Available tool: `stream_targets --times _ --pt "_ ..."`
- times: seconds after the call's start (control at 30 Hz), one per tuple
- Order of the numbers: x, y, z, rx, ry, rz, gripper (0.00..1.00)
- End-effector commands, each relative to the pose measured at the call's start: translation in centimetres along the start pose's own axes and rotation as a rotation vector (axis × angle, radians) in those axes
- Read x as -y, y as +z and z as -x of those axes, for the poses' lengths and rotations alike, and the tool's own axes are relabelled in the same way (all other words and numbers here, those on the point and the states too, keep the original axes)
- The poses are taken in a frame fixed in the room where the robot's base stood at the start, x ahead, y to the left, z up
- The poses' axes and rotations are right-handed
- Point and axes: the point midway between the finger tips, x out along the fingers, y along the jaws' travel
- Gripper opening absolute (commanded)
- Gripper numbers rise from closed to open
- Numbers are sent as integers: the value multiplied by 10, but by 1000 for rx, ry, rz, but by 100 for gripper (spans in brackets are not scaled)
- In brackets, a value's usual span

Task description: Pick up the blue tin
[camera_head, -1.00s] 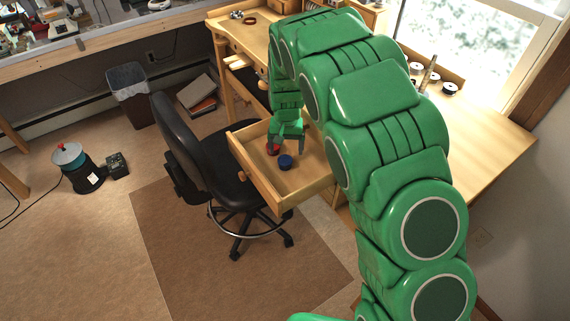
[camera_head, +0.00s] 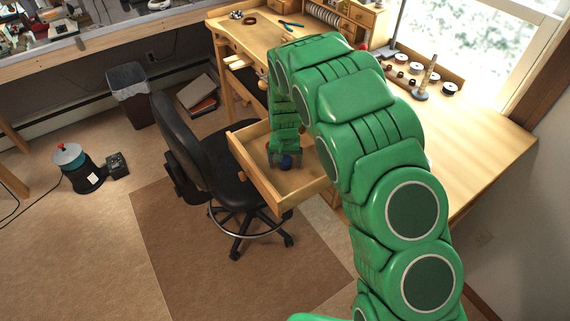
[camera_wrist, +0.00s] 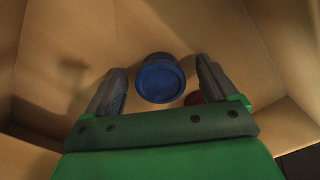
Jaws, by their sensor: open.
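The blue tin (camera_wrist: 160,80) is a small round tin on the floor of the open wooden drawer (camera_head: 308,190). In the wrist view it sits between the two grey fingers of my gripper (camera_wrist: 157,88), with a gap on each side. My gripper is open and empty. In the head view my gripper (camera_head: 285,160) is low inside the drawer and partly covers the blue tin (camera_head: 287,162). A red object (camera_wrist: 193,98) lies close by, mostly hidden behind the right finger in the wrist view.
The drawer's wooden walls surround my gripper closely. A black office chair (camera_head: 205,150) stands against the drawer's left side. The workbench (camera_head: 490,135) above holds pliers (camera_head: 291,25) and several small items near the window.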

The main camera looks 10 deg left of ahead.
Motion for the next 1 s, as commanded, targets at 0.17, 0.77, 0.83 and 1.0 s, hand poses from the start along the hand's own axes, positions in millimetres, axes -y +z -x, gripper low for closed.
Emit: stream_targets --times 0.17,0.77,0.83,1.0 --pt "0 0 0 0 0 0 87" --pt "0 0 0 1 0 0 28" --pt "0 0 1 1 0 0 28" --pt "0 0 11 1 0 0 28"
